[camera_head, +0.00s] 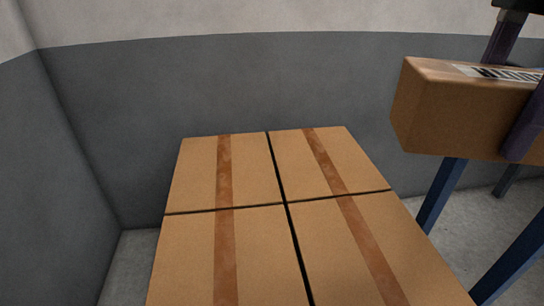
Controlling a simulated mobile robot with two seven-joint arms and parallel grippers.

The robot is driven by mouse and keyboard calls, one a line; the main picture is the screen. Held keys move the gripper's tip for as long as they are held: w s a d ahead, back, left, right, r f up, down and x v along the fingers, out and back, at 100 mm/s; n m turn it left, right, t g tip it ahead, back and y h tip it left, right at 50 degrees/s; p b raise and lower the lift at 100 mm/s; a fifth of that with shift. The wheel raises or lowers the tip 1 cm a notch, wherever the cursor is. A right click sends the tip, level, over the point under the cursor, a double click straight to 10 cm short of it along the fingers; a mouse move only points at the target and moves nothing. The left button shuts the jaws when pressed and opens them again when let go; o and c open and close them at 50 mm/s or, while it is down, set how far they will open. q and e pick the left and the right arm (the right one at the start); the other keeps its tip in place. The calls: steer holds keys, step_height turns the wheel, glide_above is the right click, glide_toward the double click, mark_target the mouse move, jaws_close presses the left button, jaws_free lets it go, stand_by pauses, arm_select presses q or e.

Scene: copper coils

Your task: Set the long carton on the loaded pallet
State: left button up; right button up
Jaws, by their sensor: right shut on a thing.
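The long carton (440,112) is brown cardboard with a white barcode label on its top. It is at the upper right in the head view, and its right end is cut off by the picture edge. My right gripper (514,88) is shut on it, with one purple finger on the near side and one on the far side. The loaded pallet shows as a block of taped brown boxes (255,235) in the lower middle, with flat tops side by side. The pallet under them is hidden. The carton is to the right of these boxes. My left gripper is not in view.
Blue legs (442,195) of a stand show below the carton at the right; I cannot tell whether the carton touches the stand. A grey and white wall (200,90) runs behind the boxes, with a corner at left. The box tops are clear.

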step_height(320, 180, down, 10)
steer(key=d+n+b, duration=0.2)
steer(key=n+b, duration=0.1)
steer(key=b, duration=1.2)
glide_above(406, 288)
steer(key=shift+n, duration=0.4)
step_height(406, 288, down, 16)
steer(key=shift+d+r, duration=0.1)
step_height(406, 288, down, 4)
steer(key=shift+f+b, duration=0.15)
steer(key=shift+b, duration=1)
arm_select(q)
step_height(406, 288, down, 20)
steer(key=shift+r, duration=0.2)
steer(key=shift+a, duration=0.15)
arm_select(e)
steer(key=o, duration=1.5)
